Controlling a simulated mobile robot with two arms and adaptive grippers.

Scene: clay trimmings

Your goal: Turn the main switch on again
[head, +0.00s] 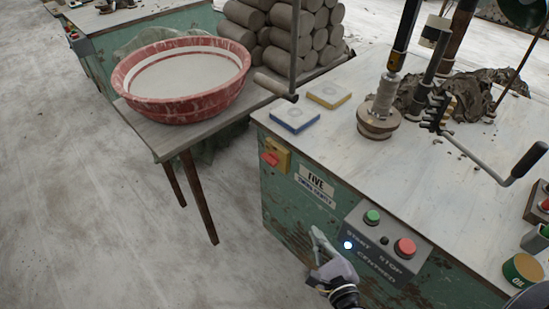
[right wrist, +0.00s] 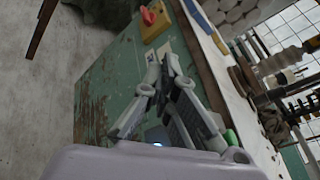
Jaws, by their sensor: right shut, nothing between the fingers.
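The main switch (head: 275,157) is a red handle on a yellow plate, on the green front of the bench near its left corner. It also shows in the right wrist view (right wrist: 154,20), ahead of the fingers. I cannot tell its on or off position from the handle. My right gripper (head: 316,234) is below and right of the switch, in front of the green panel, apart from the switch. In the wrist view its fingers (right wrist: 162,62) are closed together, with nothing held. My left gripper is not in view.
A grey control box (head: 388,240) with a green button (head: 372,217), a red button (head: 404,248) and a small lit bluish-white lamp (head: 347,245) is right of my gripper. A red basin (head: 182,110) stands on a wooden table (head: 180,149) to the left. Floor at left is clear.

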